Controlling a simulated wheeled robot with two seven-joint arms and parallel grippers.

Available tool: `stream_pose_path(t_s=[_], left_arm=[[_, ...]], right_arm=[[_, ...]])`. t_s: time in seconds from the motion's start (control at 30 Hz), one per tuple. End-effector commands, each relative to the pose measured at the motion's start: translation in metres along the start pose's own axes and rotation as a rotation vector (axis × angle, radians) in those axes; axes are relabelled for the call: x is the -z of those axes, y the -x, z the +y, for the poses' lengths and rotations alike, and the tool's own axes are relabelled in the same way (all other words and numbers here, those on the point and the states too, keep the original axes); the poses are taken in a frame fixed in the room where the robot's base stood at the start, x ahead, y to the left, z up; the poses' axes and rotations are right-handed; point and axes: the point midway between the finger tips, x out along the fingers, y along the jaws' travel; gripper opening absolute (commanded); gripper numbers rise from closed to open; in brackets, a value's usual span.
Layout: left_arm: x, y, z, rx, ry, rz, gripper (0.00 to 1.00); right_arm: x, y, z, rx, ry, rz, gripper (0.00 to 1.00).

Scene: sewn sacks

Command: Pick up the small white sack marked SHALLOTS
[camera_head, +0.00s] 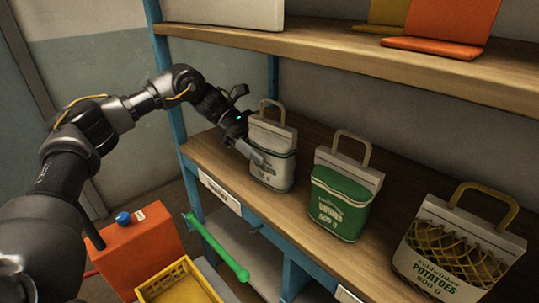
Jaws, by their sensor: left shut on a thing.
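A small white sack (270,170) with green bands and a looped handle stands upright at the left end of the wooden shelf. Its lettering is too small and partly covered to read, so I cannot confirm the word SHALLOTS. My left gripper (257,152) reaches in from the left and is shut on this sack at its left side, near the upper part. One grey finger lies across its front; the other finger is hidden. The sack's base appears to be at shelf level. My right gripper is not in view.
A green sack (341,198) and a netted POTATOES sack (455,255) stand to the right on the same shelf (310,228). An upper shelf (330,55) hangs above. Below left are an orange box (135,252), a yellow crate (180,283) and a green bar (217,248).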

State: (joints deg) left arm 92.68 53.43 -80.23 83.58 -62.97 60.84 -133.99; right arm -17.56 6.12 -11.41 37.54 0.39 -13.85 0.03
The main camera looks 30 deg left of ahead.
Motion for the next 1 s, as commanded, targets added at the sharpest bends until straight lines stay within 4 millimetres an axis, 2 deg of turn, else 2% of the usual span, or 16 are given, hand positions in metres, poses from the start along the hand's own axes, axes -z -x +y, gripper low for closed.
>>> stream_pose_path(t_s=[0.03,0.1,0.47,0.77,1.0], left_arm=[[0.0,0.0,0.0,0.0,0.0,0.0,0.25],[0.0,0.0,0.0,0.0,0.0,0.0,0.16],[-0.005,0.002,0.0,-0.001,-0.004,-0.001,0.16],[-0.033,0.013,-0.001,-0.002,-0.007,0.0,0.16],[-0.024,0.019,-0.048,0.0,-0.004,-0.003,0.16]], right_arm=[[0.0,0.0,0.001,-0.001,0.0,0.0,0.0],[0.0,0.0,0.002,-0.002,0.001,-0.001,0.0],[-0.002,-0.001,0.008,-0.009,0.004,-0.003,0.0],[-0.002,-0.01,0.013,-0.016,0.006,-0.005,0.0],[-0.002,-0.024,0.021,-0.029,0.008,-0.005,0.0]])
